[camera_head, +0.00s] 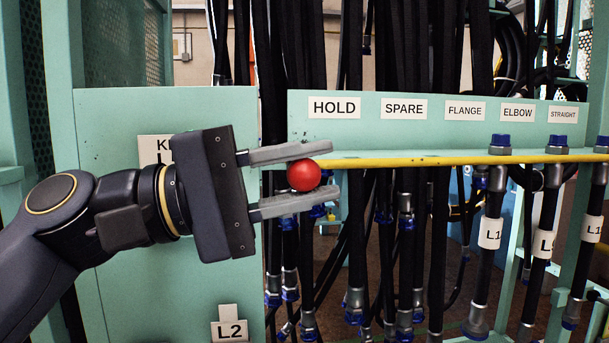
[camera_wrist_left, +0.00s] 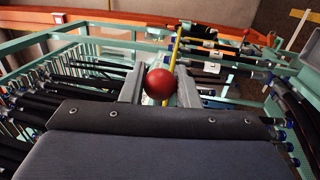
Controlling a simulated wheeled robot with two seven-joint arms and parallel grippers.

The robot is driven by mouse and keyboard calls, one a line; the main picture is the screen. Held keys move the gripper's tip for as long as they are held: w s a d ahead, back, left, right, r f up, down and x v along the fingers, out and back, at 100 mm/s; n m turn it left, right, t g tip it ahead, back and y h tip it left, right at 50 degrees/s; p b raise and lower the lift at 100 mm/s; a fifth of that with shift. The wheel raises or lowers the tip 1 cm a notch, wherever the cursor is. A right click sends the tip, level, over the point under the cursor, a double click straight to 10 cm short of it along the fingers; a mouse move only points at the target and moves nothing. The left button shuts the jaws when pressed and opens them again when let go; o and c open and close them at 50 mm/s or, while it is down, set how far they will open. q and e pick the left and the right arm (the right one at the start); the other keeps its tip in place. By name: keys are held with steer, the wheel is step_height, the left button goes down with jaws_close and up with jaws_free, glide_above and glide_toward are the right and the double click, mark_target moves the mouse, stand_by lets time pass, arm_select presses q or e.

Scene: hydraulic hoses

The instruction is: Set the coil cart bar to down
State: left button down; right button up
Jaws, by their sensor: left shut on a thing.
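The coil cart bar (camera_head: 430,161) is a yellow rod lying nearly level across the green panel, just below its row of labels. A red ball knob (camera_head: 304,175) is at the bar's left end. My left gripper (camera_head: 333,168) comes in from the left and is shut on the knob, one finger above it and one below. In the left wrist view the knob (camera_wrist_left: 160,84) sits between the fingers, with the yellow bar (camera_wrist_left: 173,55) running away behind it. My right gripper is in neither view.
The green panel (camera_head: 335,135) carries labels HOLD, SPARE, FLANGE, ELBOW and STRAIGHT. Several black hoses (camera_head: 438,215) with blue-ended fittings hang behind and below the bar. Tagged hoses (camera_head: 490,235) hang at the right. A green plate (camera_head: 175,290) marked L2 stands behind my left wrist.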

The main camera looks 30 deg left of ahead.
arm_select(q)
steer(key=shift+w+f, duration=0.1)
steer(key=shift+f, duration=0.15)
steer(key=c, duration=1.1)
jaws_free()
steer(key=shift+a, duration=0.15)
steer(key=shift+s+a, duration=0.25)
steer(key=shift+s, duration=0.1)
steer(key=v, duration=0.7)
steer(key=shift+p, duration=0.4)
